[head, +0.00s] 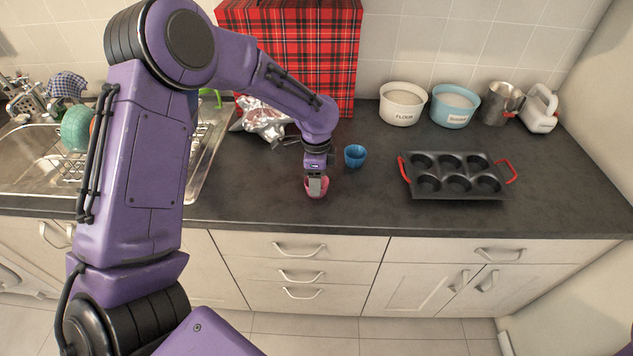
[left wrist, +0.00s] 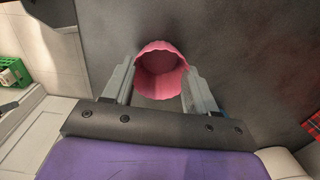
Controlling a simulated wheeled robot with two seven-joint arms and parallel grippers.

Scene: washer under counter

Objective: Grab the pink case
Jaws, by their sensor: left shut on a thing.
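The pink case (head: 317,192) is a small fluted cup on the dark counter near its front edge. In the left wrist view the pink case (left wrist: 161,72) sits between the two fingers, its round opening facing the camera. My left gripper (head: 316,183) is over the case from above and shut on it, hiding part of it in the head view. The left gripper's fingers (left wrist: 160,90) lie on either side of the case. I cannot tell whether the case touches the counter. My right gripper is not in view.
A blue cup (head: 355,156) stands just right of the gripper. A muffin tin (head: 458,196) with red handles lies further right. Flour (head: 403,104) and blue (head: 454,107) bowls stand at the back. A crumpled foil bag (head: 262,121) and the sink (head: 40,160) are left.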

